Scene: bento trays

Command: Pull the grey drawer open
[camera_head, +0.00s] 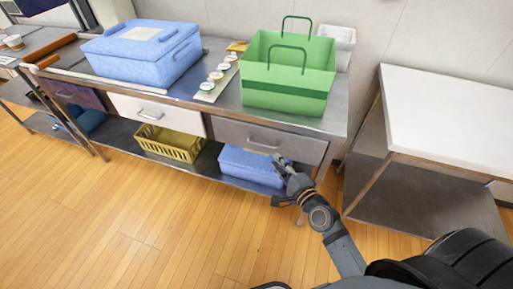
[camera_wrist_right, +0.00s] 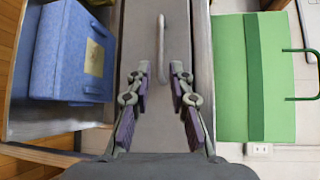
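The grey drawer (camera_head: 290,143) is at the right end of the metal table's drawer row, flush with the front beside a white drawer. Its handle (camera_head: 264,144) is a pale horizontal bar. My right gripper (camera_head: 280,162) is just in front of and below the handle in the head view. In the right wrist view the handle (camera_wrist_right: 161,50) stands ahead, and the right gripper's two fingers (camera_wrist_right: 159,85) are spread apart on either side of its line, with nothing between their pads. The fingers do not appear to touch the handle. My left gripper is not in view.
A green basket (camera_head: 288,95) stands on the tabletop above the drawer. A blue bin (camera_head: 250,165) and yellow basket (camera_head: 172,144) sit on the shelf below. A white-topped table (camera_head: 440,110) stands close on the right. The wooden floor (camera_head: 150,220) is clear in front.

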